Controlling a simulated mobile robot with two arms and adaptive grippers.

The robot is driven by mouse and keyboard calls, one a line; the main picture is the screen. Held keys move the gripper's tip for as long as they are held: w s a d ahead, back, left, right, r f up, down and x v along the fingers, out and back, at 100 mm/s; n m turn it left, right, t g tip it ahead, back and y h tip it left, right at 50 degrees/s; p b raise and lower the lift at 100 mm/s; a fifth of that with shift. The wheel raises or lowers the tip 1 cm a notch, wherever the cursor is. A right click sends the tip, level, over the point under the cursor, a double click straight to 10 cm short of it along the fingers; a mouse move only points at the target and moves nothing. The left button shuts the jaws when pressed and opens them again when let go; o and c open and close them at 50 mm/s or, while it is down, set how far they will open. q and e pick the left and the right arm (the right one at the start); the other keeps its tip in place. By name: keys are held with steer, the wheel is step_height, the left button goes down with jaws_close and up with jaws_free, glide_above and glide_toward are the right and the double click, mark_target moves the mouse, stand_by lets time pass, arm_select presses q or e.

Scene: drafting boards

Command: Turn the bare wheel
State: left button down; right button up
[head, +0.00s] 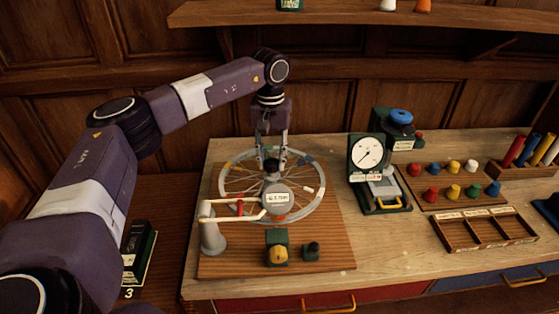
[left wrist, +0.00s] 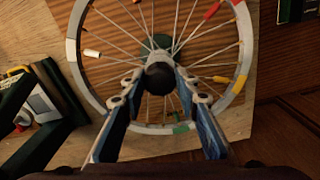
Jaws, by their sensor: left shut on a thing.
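A spoked wheel (head: 318,172) lies flat on a wooden board (head: 335,240). Its pale rim carries coloured segments, and the rim and spokes also show in the left wrist view (left wrist: 74,50). A round gauge with a small readout (head: 277,198) covers part of the wheel in the head view. My right gripper is not in view.
A white post with an arm (head: 211,235) stands at the wheel's left. A yellow-knobbed green block (head: 277,250) and a small dark knob (head: 311,250) sit in front. A dial instrument (head: 366,155), coloured pegs (head: 453,192) and an empty divided tray (head: 487,232) are to the right.

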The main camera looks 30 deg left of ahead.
arm_select(q)
steer(key=shift+m, duration=0.3)
steer(key=c, duration=1.5)
jaws_free()
steer(key=shift+o, duration=0.2)
step_height(320, 180, up, 12)
